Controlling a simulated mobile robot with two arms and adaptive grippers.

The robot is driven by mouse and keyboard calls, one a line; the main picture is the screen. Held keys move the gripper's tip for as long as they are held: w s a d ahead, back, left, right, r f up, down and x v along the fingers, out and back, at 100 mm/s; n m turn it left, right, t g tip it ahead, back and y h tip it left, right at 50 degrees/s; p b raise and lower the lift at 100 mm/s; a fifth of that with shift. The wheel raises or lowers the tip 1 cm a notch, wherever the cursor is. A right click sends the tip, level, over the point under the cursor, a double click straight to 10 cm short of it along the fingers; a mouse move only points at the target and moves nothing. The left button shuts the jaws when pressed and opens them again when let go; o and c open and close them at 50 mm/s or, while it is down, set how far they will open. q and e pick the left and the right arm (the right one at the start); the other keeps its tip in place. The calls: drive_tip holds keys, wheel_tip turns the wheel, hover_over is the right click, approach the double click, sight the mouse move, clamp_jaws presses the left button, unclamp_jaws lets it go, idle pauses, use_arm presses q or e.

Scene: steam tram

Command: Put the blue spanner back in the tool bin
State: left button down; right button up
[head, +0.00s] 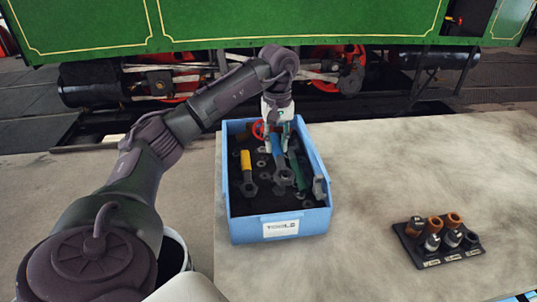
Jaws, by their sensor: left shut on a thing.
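The tool bin (246,224) is a light blue open box with a white label on its front wall, standing on the grey worktop. My left gripper (276,148) reaches down into the bin from above, toward its far half. It is shut on the blue spanner (280,164), whose dark head points toward the bin's front. The spanner is inside the bin's walls; I cannot tell whether it touches the floor of the bin. The gripper hides the spanner's far end. My right gripper is not in view.
In the bin are a yellow-handled spanner (247,171), a green-handled tool (296,169), a red wheel-like part (258,129) and loose nuts. A black rack (430,262) with several sockets stands at the right. The worktop between is clear. A green tram (250,20) stands behind.

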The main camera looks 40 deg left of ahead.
sight(270, 165)
use_arm(q)
drive_tip(key=shift+s+a+f, duration=0.45)
drive_tip(key=shift+a+f, duration=0.05)
drive_tip(key=shift+a, duration=0.2)
wheel_tip(270, 165, down, 4)
drive_tip(key=shift+r+p, duration=0.1)
drive_tip(key=shift+p, duration=0.35)
drive_tip(key=shift+f, duration=0.2)
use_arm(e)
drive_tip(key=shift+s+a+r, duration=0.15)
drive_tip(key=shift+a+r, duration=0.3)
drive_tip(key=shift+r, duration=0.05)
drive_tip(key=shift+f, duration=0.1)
use_arm(q)
drive_tip(key=c, duration=0.9)
unclamp_jaws()
drive_tip(key=shift+f, duration=0.1)
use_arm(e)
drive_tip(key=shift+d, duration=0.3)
